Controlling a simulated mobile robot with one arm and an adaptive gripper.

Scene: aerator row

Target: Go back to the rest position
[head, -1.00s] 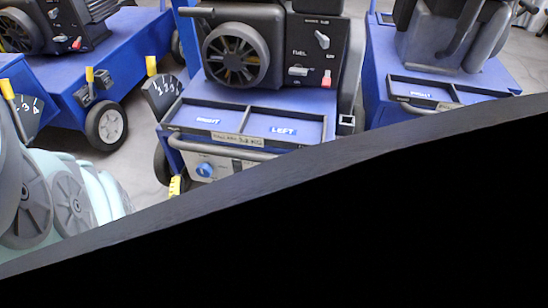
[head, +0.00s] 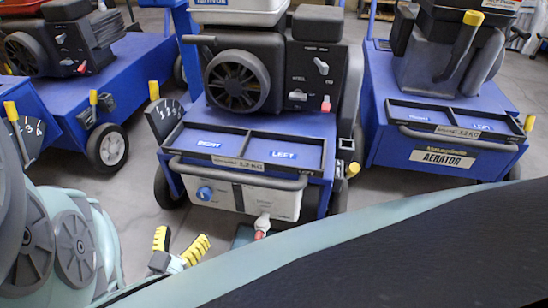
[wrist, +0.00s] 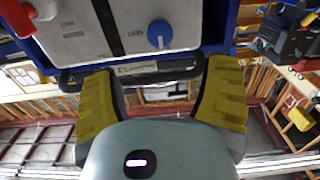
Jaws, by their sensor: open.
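My gripper (head: 180,247) is open, with yellow ridged fingers, low in front of the middle blue cart (head: 325,200). Nothing shows between the fingers. In the wrist view my gripper (wrist: 160,80) is also spread and empty. The cart's grey-white front panel (head: 235,201) has a blue knob (head: 205,192) and a white valve with a red tip (head: 262,226). In the wrist view the blue knob (wrist: 159,33) lies beyond the fingers, with a dark bar (wrist: 130,72) across the panel's edge. My arm covers the lower right of the head view.
A blue aerator cart (head: 443,155) stands at the right and another blue cart (head: 65,75) at the left. Yellow-handled levers with numbered dials (head: 165,117) stick out beside the carts. Grey floor (head: 130,195) shows between the left and middle carts.

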